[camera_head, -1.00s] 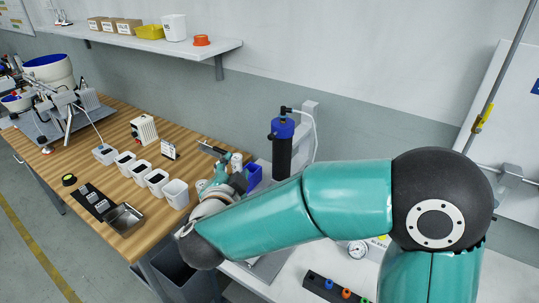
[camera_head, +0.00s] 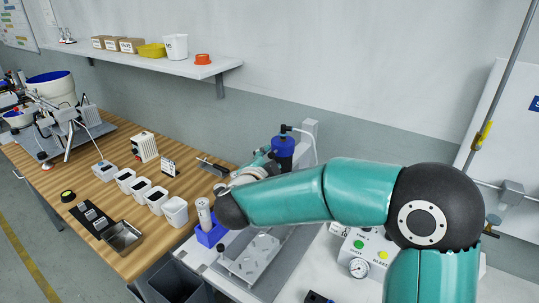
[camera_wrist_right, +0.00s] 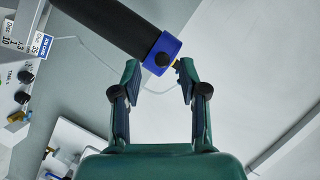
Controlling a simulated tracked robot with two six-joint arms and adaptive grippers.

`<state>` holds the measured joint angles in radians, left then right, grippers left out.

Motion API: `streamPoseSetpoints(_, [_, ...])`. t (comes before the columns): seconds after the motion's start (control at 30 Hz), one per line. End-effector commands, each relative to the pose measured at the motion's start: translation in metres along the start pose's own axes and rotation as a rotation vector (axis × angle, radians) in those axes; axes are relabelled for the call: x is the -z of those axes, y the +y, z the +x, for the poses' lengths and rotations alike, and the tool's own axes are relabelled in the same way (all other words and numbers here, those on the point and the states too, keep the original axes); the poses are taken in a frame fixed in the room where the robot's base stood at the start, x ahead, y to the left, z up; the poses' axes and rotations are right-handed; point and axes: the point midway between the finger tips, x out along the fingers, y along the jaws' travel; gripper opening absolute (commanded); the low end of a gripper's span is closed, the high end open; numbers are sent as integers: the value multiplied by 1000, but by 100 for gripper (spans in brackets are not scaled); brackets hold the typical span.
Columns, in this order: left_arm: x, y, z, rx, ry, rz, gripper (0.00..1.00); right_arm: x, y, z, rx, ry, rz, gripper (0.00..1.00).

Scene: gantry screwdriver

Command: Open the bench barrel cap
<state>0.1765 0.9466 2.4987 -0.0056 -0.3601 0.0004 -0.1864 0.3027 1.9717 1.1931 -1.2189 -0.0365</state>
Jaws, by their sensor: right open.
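The bench barrel is a black cylinder with a blue cap (camera_head: 283,147) and a black fitting on top. It stands at the back of the white bench in the head view, its body mostly hidden by my right arm. In the right wrist view the black barrel body (camera_wrist_right: 118,22) slants in from the top and its blue cap (camera_wrist_right: 161,54) lies just beyond the fingertips. My right gripper (camera_wrist_right: 159,72) is open and empty, the cap in front of the gap between its fingers. In the head view this gripper is partly hidden beside the cap. My left gripper is out of view.
A blue holder (camera_head: 211,234) with a pale cylinder stands before my right arm, next to a grey metal fixture (camera_head: 255,257). A control box with a gauge (camera_head: 359,267) is below the arm. White bins (camera_head: 174,211) line the wooden bench. A thin hose runs from the barrel top.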

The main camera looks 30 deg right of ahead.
Motion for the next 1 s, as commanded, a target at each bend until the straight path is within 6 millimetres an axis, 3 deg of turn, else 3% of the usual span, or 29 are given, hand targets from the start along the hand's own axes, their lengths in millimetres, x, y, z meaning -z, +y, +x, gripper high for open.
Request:
streamPoseSetpoints(0.23, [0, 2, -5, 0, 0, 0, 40, 0, 0, 31, -2, 1, 0, 43])
streamPoseSetpoints(0.6, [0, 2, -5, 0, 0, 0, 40, 0, 0, 36, 0, -1, 0, 43])
streamPoseSetpoints(0.87, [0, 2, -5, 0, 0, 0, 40, 0, 1, 36, -1, 0, 0, 1])
streamPoseSetpoints(1.0, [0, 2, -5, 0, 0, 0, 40, 0, 2, 36, -4, 0, 0, 0])
